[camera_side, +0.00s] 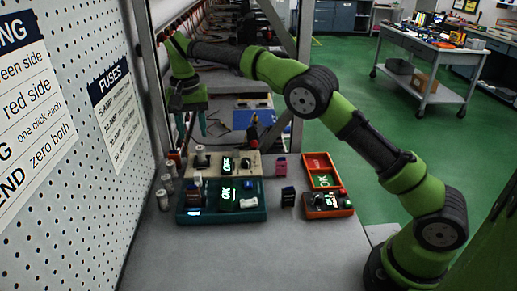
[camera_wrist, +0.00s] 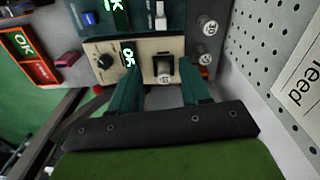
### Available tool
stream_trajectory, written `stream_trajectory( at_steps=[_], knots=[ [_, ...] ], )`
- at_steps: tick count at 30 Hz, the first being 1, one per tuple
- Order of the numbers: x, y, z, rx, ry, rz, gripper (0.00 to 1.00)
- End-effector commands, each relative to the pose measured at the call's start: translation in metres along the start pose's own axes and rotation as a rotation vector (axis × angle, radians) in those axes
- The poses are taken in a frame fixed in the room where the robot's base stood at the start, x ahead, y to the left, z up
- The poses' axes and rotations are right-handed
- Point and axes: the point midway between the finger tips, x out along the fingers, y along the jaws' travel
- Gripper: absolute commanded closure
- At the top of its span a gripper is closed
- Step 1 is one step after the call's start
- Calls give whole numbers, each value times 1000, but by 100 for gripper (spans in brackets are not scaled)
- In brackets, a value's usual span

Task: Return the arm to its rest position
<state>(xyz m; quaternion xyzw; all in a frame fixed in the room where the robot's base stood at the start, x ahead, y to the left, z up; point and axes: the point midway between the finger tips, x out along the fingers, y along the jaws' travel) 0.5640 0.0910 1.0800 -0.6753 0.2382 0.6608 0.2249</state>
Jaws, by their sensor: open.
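My gripper (camera_side: 190,123) is in the air above the far left of the bench, higher than the devices, with its fingers pointing down. In the wrist view my gripper (camera_wrist: 160,90) shows two dark green fingers apart, with nothing held between them. A beige device (camera_wrist: 150,62) with a knob, a lit OK display and a dark square socket lies beyond the fingertips. That beige device also shows in the side view (camera_side: 212,172), behind a teal device (camera_side: 190,215) with its own lit OK display.
An orange tray (camera_side: 341,212) with an OK display sits to the right. A pink block (camera_side: 281,167) and a dark blue block (camera_side: 288,197) stand between. Several small cylinders (camera_side: 163,199) stand by the pegboard (camera_side: 75,150). A metal frame post rises behind. The front bench is clear.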

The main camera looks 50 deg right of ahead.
Motion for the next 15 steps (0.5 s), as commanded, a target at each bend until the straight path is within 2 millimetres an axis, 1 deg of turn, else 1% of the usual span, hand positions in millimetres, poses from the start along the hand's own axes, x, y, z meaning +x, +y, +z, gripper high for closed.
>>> stream_trajectory(
  at_steps=[5,8,11,14,15],
  knots=[
    [-13,29,10,-117,17,-55,53],
    [-26,51,24,-171,36,-104,53],
    [-40,75,43,-217,64,-159,53],
    [-51,102,66,-253,100,-214,53],
    [-54,112,77,-266,114,-236,53]
  ],
)
